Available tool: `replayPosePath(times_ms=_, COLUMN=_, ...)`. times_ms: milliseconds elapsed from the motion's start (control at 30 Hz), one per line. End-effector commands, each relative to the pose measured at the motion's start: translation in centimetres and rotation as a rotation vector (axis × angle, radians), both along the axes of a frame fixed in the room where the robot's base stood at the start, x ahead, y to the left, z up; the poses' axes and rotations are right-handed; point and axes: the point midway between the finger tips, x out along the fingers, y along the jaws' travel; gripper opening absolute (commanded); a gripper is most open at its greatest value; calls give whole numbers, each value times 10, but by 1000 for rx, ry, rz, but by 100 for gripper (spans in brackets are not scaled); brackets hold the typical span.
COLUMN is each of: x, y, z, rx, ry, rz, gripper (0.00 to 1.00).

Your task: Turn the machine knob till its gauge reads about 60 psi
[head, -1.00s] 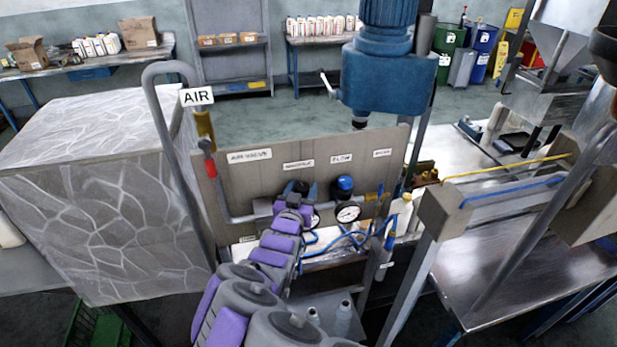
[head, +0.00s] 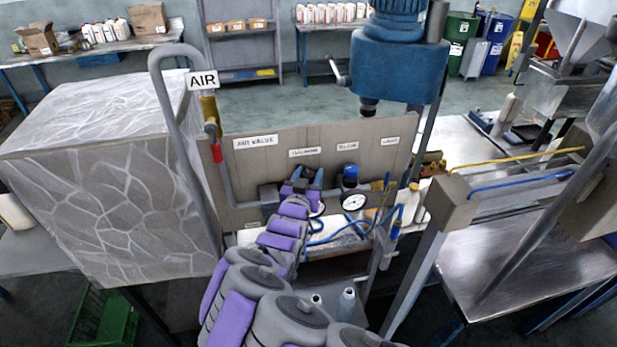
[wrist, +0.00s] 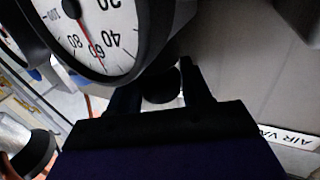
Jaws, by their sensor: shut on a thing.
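My gripper (wrist: 163,82) is shut on a dark round knob (wrist: 160,88) in the wrist view, with one finger on each side of it. The white gauge (wrist: 75,25) beside the knob shows at upper left, upside down and partly cut off. Its red needle points close to the 60 mark. In the head view my gripper (head: 306,178) is at the left regulator on the panel, and my own arm hides most of the knob. Only part of that gauge (head: 319,208) shows past the arm.
A second regulator with a blue knob (head: 350,172) and a white gauge (head: 355,202) stands just right of my gripper. A grey labelled panel (head: 270,155) rises behind. A grey pipe (head: 172,130) and a stone-patterned block (head: 130,200) are at left. Blue hoses (head: 335,234) run below.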

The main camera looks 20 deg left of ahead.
Motion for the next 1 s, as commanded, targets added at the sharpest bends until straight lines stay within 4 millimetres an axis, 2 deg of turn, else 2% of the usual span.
replayPosePath(times_ms=133, x=0, y=6, z=1, rx=8, ry=-18, rz=59, gripper=18)
replayPosePath(times_ms=300, x=-1, y=5, z=2, rx=5, ry=-16, rz=104, gripper=18)
replayPosePath(times_ms=767, x=-1, y=3, z=4, rx=0, ry=-9, rz=122, gripper=19)
replayPosePath(times_ms=800, x=-1, y=3, z=4, rx=1, ry=-9, rz=122, gripper=50)
replayPosePath(times_ms=867, x=-1, y=3, z=4, rx=1, ry=-8, rz=122, gripper=54)
replayPosePath(times_ms=1000, x=-1, y=2, z=3, rx=0, ry=-6, rz=120, gripper=54)
